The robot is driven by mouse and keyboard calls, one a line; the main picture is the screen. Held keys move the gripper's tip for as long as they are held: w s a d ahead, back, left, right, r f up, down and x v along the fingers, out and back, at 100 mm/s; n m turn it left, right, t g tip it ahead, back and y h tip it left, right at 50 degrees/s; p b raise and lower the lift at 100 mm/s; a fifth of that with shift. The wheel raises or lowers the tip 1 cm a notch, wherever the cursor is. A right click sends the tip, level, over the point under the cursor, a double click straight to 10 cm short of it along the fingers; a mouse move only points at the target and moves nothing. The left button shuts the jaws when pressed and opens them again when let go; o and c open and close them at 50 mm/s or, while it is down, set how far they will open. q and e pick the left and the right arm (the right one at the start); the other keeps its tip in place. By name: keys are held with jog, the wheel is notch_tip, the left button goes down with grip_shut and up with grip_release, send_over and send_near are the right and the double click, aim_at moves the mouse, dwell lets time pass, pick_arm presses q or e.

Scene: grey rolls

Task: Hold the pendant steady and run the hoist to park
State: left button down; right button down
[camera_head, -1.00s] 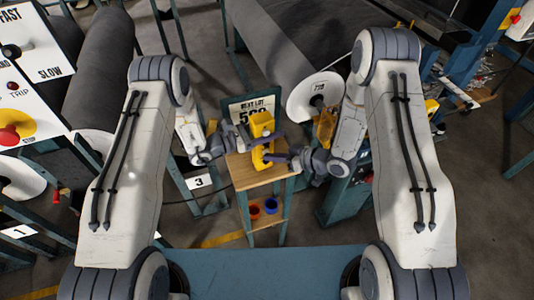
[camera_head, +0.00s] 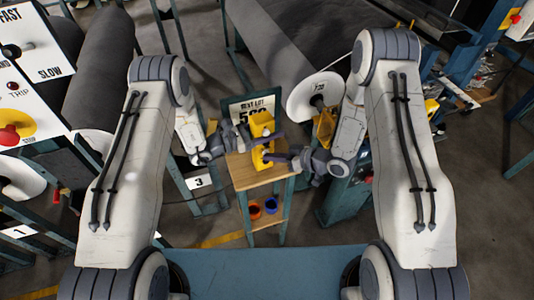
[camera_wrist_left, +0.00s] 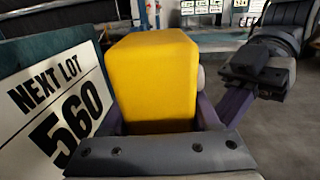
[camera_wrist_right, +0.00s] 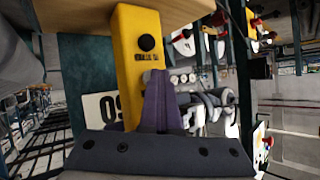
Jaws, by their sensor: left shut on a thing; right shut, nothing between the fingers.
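The yellow pendant (camera_head: 262,128) stands upright above a small wooden-topped stand. My left gripper (camera_head: 262,139) is shut around its body; in the left wrist view the pendant's yellow block (camera_wrist_left: 155,75) fills the space between the fingers. My right gripper (camera_head: 275,157) is shut and empty, its tips close to the pendant's lower part. In the right wrist view, the closed purple fingers (camera_wrist_right: 158,95) overlap the pendant's face (camera_wrist_right: 128,60), near a round black button (camera_wrist_right: 146,43) and a small dark label. Whether the tips touch the face, I cannot tell. The hoist is not clearly identifiable.
The stand (camera_head: 245,178) has orange and blue cups (camera_head: 255,212) on its lower shelf. A "NEXT LOT 560" sign (camera_wrist_left: 55,110) is behind the pendant. A large grey roll (camera_head: 285,65) lies behind. A control panel (camera_head: 30,75) is at the left edge.

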dwell(0.4)
jog(key=shift+s+d, duration=0.35)
jog(key=shift+s, duration=0.5)
jog(key=s, duration=0.1)
jog(key=s+d, duration=0.1)
jog(key=s, duration=0.1)
jog(key=s+d, duration=0.1)
jog(key=shift+s, duration=0.3)
dwell(1.0)
pick_arm(q)
jog(key=shift+c, duration=0.2)
grip_release()
